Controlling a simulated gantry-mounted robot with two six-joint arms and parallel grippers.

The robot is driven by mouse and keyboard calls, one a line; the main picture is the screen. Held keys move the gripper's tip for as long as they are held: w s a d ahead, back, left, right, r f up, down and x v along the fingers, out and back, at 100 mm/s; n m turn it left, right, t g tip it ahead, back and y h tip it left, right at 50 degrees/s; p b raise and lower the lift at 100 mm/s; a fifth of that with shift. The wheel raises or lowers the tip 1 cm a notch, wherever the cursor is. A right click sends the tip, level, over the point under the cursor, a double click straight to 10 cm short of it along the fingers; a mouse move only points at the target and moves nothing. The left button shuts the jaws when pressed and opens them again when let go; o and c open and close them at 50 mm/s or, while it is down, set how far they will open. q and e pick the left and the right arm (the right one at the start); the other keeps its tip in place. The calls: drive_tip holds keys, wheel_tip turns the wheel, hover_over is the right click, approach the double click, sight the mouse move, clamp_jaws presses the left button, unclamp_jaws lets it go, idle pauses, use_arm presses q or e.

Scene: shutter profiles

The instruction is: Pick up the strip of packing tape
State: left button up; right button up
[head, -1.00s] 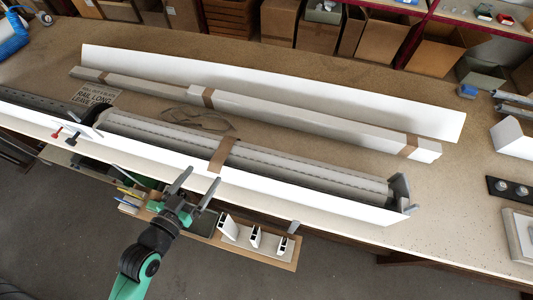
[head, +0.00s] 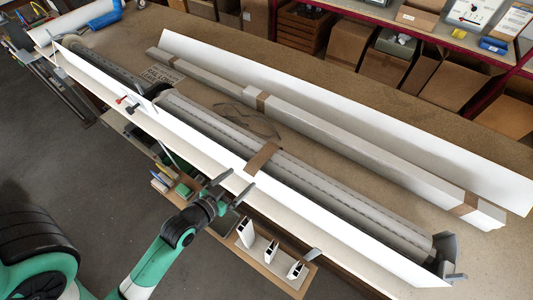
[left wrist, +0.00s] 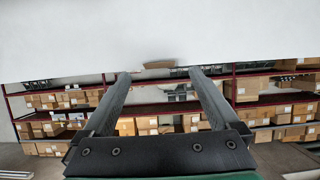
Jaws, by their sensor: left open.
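A brown strip of packing tape (head: 262,158) lies across the grey shutter profiles (head: 335,200) and reaches over the top edge of the long white front strip (head: 330,228). In the left wrist view, a small brown end of tape (left wrist: 158,65) shows at the edge of a white surface, between and beyond the fingertips. My left gripper (head: 235,184) is open and empty, on the near side of the white strip, just short of the tape. Its two fingers (left wrist: 160,75) stand wide apart in the left wrist view. My right gripper is not in view.
A long wrapped bundle (head: 350,148) with brown bands lies behind the profiles, before a tall white panel (head: 370,130). A loose brown strap (head: 245,118) lies between them. A tray with white pieces (head: 270,250) sits below the bench edge. A grey end bracket (head: 445,258) stands at right.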

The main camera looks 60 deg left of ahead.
sight(250, 171)
use_arm(q)
drive_tip(key=x, duration=0.4)
drive_tip(key=shift+w+a, duration=0.1)
drive_tip(key=shift+w, duration=0.15)
drive_tip(key=shift+c, duration=0.2)
drive_tip(key=c, duration=1.4)
drive_tip(key=shift+o, duration=0.2)
drive_tip(key=shift+r, duration=0.1)
